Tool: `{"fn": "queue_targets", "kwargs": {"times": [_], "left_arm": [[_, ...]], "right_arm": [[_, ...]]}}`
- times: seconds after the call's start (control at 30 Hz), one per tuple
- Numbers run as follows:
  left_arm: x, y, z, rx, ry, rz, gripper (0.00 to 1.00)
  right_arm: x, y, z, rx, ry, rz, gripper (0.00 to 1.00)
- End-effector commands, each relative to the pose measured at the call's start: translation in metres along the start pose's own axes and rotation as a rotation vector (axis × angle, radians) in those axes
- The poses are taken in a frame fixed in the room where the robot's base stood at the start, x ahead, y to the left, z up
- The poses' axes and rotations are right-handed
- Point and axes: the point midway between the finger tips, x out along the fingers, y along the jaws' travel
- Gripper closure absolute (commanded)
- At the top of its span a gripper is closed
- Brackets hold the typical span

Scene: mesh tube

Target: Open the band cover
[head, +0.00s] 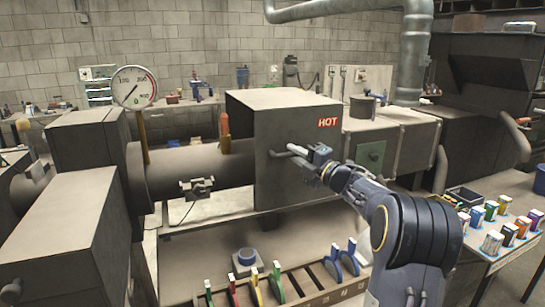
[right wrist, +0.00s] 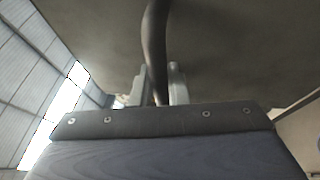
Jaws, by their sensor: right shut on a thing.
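The band cover (head: 290,110) is a grey-brown metal box with a red HOT label (head: 328,123), at the right end of the thick horizontal barrel (head: 190,168). A bar handle (head: 283,152) stands out from its front face. My right gripper (head: 306,157) is at this handle and shut on it. In the right wrist view the dark, curved handle (right wrist: 155,40) runs between the two pale fingers (right wrist: 160,85), with the cover's flat face (right wrist: 230,50) behind. The gripper hides part of the handle. My left gripper is not in view.
A round gauge (head: 134,87) stands on a post at the left of the barrel. Several coloured boxes (head: 492,225) stand on a right-hand table. Silver ducting (head: 410,50) rises behind.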

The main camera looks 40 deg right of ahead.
Motion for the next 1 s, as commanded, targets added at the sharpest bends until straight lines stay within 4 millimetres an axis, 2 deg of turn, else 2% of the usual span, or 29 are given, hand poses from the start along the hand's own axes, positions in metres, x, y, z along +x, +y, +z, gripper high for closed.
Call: {"fn": "queue_targets", "kwargs": {"times": [0.03,0.1,0.3,0.8,0.83,0.97,1.0], "left_arm": [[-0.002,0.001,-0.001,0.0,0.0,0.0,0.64],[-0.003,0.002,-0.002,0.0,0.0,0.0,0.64],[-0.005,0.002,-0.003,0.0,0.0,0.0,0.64],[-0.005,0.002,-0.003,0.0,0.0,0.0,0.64],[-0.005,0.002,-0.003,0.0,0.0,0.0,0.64],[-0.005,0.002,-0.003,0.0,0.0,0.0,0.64],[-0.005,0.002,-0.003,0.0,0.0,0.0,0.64]], "right_arm": [[-0.006,0.0,0.015,-0.005,-0.01,-0.004,1.0],[-0.011,-0.001,0.027,-0.004,-0.009,-0.005,1.0],[-0.02,0.0,0.048,-0.003,-0.006,-0.003,1.0],[-0.023,0.0,0.054,-0.002,-0.003,-0.001,1.0],[-0.023,0.0,0.054,-0.002,-0.004,-0.001,0.82],[-0.022,0.0,0.054,-0.001,-0.003,-0.001,0.65],[-0.022,0.0,0.054,-0.001,-0.002,0.0,0.64]]}}
